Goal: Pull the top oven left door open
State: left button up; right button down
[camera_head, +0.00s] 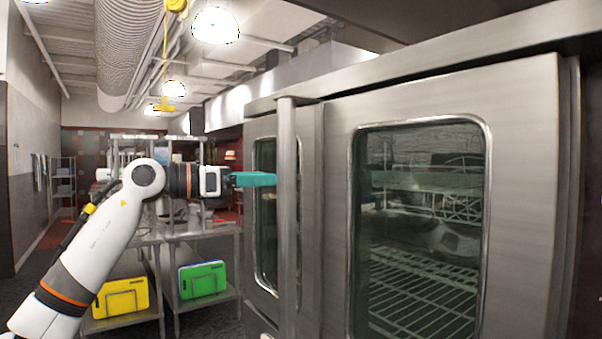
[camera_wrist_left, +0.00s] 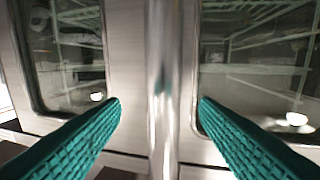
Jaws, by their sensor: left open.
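The steel oven's left door (camera_head: 258,136) has a narrow window and appears closed. A vertical bar handle (camera_head: 287,215) runs down its right edge, beside the wider right door (camera_head: 337,215). My left gripper (camera_head: 262,180) reaches in from the left, its teal fingers at the upper part of the handle. In the left wrist view the fingers (camera_wrist_left: 160,108) are open, with the handle (camera_wrist_left: 161,60) upright between them and a gap on each side. I cannot tell how far the fingertips reach past the bar. My right gripper is not in view.
Steel shelving (camera_head: 205,235) stands left of the oven, with a yellow case (camera_head: 121,298) and a green case (camera_head: 202,280) on its lower shelf. A yellow hanging cable (camera_head: 164,60) drops from the ceiling. Wire racks (camera_head: 420,285) show through the right door's window.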

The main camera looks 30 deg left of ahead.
aim_at(295, 178)
pick_arm(q)
jog(key=p+x, duration=0.2)
jog(key=x, duration=0.5)
jog(key=shift+w, duration=0.3)
jog(key=shift+w+d, duration=0.25)
jog(key=shift+w, duration=0.05)
jog(key=c, duration=1.2)
grip_shut()
